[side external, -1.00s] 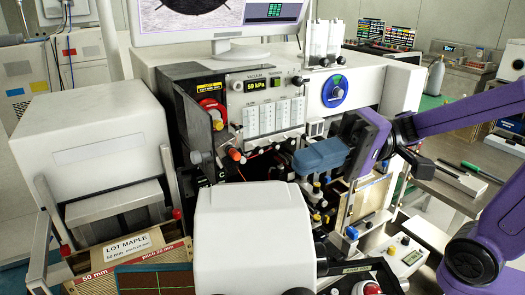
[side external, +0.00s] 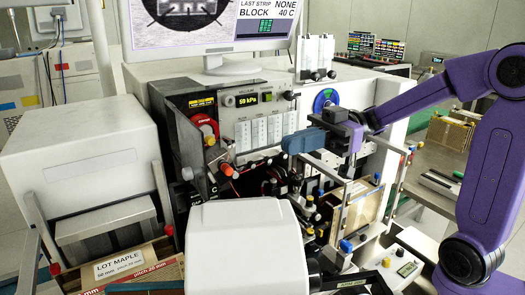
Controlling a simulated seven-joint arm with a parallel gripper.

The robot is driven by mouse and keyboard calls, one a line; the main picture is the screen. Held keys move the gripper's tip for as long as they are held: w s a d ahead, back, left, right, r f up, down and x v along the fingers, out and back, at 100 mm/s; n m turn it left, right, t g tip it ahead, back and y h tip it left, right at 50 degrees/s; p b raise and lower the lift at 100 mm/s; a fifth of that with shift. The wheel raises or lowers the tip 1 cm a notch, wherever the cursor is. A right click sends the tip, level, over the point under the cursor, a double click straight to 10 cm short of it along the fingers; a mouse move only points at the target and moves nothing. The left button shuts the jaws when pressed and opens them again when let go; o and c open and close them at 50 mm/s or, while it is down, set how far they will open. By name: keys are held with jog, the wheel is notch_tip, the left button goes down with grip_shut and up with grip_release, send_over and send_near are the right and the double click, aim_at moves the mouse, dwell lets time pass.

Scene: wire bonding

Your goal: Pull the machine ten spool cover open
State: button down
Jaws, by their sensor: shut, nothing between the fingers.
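A dark panel (side external: 187,140), which looks like the spool cover, stands out from the left of the machine front, seen at a steep angle. A red spool-like disc (side external: 205,122) shows beside its right edge, under a yellow-lit display. I cannot read a machine number on it. My gripper (side external: 287,143) reaches in from the right with blue-grey fingers pointing left. It is shut and empty, in front of the vacuum panel and apart from the dark panel. The fingertips overlap small parts behind them, so contact there cannot be told.
A white housing (side external: 245,245) fills the front centre. A white box (side external: 85,150) stands at left. Small coloured knobs and rods crowd the area below my gripper. A blue disc (side external: 325,99) sits on the machine's right front. A monitor (side external: 205,25) stands on top.

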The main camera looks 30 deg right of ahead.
aim_at(207, 172)
jog(key=a, duration=1.3)
jog(key=shift+a, duration=0.1)
jog(key=shift+s+a, duration=0.1)
jog(key=shift+s+a+m+t+h, duration=0.2)
jog(key=shift+a+m+t, duration=0.5)
jog(key=shift+t, duration=0.4)
jog(key=shift+s+a+m+t+h, duration=0.15)
jog(key=shift+a+m+t, duration=0.55)
jog(key=shift+t, duration=0.4)
jog(key=shift+x, duration=2.1)
jog(key=shift+s+d, duration=0.1)
jog(key=s+d, duration=0.8)
jog(key=d, duration=0.3)
